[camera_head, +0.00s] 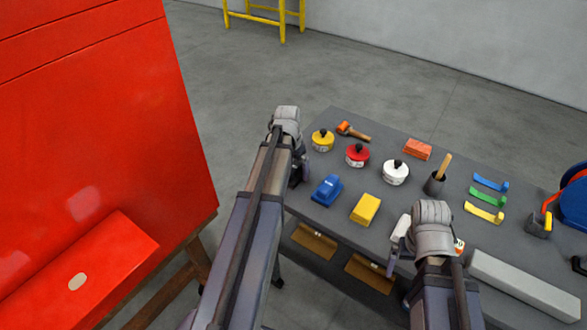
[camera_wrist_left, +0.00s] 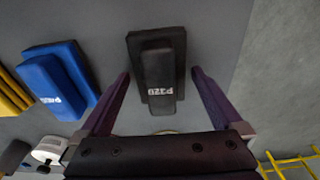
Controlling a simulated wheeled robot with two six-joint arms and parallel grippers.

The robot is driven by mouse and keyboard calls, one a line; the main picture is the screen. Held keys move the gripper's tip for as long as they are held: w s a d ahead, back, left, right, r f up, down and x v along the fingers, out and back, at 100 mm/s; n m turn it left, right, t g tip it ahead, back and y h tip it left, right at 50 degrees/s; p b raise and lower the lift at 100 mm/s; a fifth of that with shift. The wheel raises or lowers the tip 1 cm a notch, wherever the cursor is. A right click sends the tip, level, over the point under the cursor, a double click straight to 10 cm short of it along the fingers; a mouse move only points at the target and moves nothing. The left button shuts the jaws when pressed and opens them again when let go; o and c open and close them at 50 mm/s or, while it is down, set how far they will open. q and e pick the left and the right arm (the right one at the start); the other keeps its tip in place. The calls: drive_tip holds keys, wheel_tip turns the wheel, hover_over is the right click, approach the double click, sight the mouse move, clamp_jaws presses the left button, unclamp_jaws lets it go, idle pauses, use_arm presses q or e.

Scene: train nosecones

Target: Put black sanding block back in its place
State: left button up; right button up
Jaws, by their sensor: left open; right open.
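The black sanding block (camera_wrist_left: 161,45), marked P320, lies on the grey table in the left wrist view. My left gripper (camera_wrist_left: 160,76) is open, with one finger on each side of the block's near part and a gap on both sides. In the head view the left gripper (camera_head: 296,178) is at the table's left edge. My right gripper (camera_head: 393,262) is open over the table's front edge, partly hidden by its wrist, away from the block.
A blue block (camera_head: 326,190) and a yellow block (camera_head: 366,208) lie beside it. Yellow, red (camera_head: 357,155) and white tins, a mallet, an orange block, coloured strips and a long grey bar (camera_head: 525,285) share the table. A red panel (camera_head: 100,120) stands at left.

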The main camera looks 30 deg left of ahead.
use_arm(q)
drive_tip(key=shift+r, duration=0.15)
wheel_tip(320, 180, up, 12)
drive_tip(key=s+p, duration=0.1)
drive_tip(key=p, duration=1.1)
drive_tip(key=shift+s, duration=0.25)
drive_tip(key=shift+f, duration=0.2)
drive_tip(key=f+b, duration=0.4)
drive_tip(key=w+f+b, duration=0.1)
drive_tip(key=f+b, duration=0.6)
drive_tip(key=b, duration=0.1)
drive_tip(key=shift+w+f, duration=0.25)
drive_tip(key=shift+f, duration=0.15)
drive_tip(key=shift+r, duration=0.2)
